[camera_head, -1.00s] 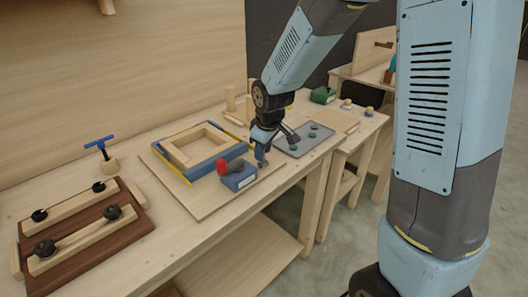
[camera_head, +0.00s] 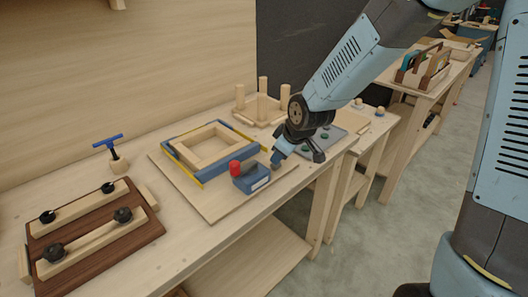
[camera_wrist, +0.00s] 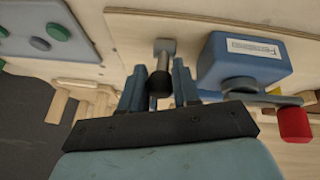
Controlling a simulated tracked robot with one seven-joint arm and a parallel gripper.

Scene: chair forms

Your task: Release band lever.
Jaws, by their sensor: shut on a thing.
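A wooden frame (camera_head: 205,147) with a blue and yellow band around it lies on a plywood board (camera_head: 215,206). A blue box (camera_head: 256,181) with a red-knobbed lever (camera_head: 235,167) sits at its front right corner; in the wrist view, the box (camera_wrist: 240,62) and red knob (camera_wrist: 293,124) are right of my gripper. My gripper (camera_head: 277,161) is low over the board, just right of the box. In the wrist view, its blue fingers (camera_wrist: 159,92) are shut on a short grey peg with a dark round tip (camera_wrist: 159,83). I cannot tell whether this peg belongs to the band.
A dark wooden board (camera_head: 95,235) with two clamped bars is at the left, beside a blue T-handle tool (camera_head: 107,142). Pegs on a wooden base (camera_head: 262,105) stand behind. A grey tray (camera_head: 350,123) with green discs is partly hidden by my arm. The aisle floor at right is free.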

